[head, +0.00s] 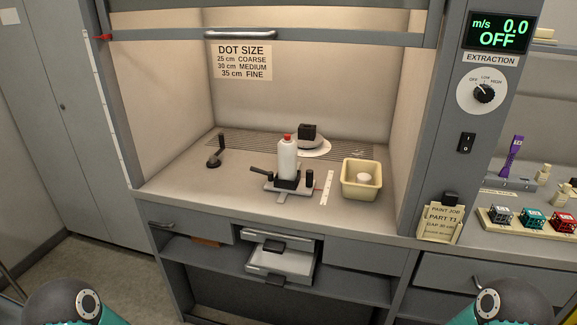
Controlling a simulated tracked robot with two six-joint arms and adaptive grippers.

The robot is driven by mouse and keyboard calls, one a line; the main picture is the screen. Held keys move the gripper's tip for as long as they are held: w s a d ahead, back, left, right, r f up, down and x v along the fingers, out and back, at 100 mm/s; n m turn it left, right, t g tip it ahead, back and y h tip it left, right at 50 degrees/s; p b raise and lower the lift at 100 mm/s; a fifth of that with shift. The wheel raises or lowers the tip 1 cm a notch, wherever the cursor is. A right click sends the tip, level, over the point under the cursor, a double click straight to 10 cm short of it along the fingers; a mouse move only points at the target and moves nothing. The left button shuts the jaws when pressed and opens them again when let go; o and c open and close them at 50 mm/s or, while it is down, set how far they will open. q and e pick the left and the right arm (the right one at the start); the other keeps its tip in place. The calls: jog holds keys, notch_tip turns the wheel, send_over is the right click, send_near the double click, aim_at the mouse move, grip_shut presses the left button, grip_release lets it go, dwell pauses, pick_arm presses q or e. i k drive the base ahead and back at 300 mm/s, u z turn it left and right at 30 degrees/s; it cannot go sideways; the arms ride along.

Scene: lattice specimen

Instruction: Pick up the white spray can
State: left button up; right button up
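The white spray can (288,160) has a red top. It stands upright inside the open booth, near the middle of its floor. Its lower end is at a small dark clamp or holder (284,181) with a handle reaching left, and the holder hides part of the can's base. Neither of my grippers shows. Only rounded parts of my two arms show at the bottom left and bottom right corners, well away from the can.
A cream tub (347,188) with a white item inside stands right of the can. A white disc (319,149) carrying a dark block is behind it. A small dark stand (214,161) is at left. Below, drawers (279,263) stick out. The raised sash (240,37) crosses above.

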aim_at(287, 153)
jog(key=u, duration=1.55)
jog(key=i, duration=0.15)
jog(key=z, duration=3.1)
jog(key=i, duration=0.15)
jog(key=z, duration=0.85)
jog(key=k, duration=0.85)
jog(key=u, duration=0.9)
jog(key=k, duration=0.4)
jog(key=u, duration=1.05)
jog(key=i, duration=1.15)
jog(key=z, duration=0.2)
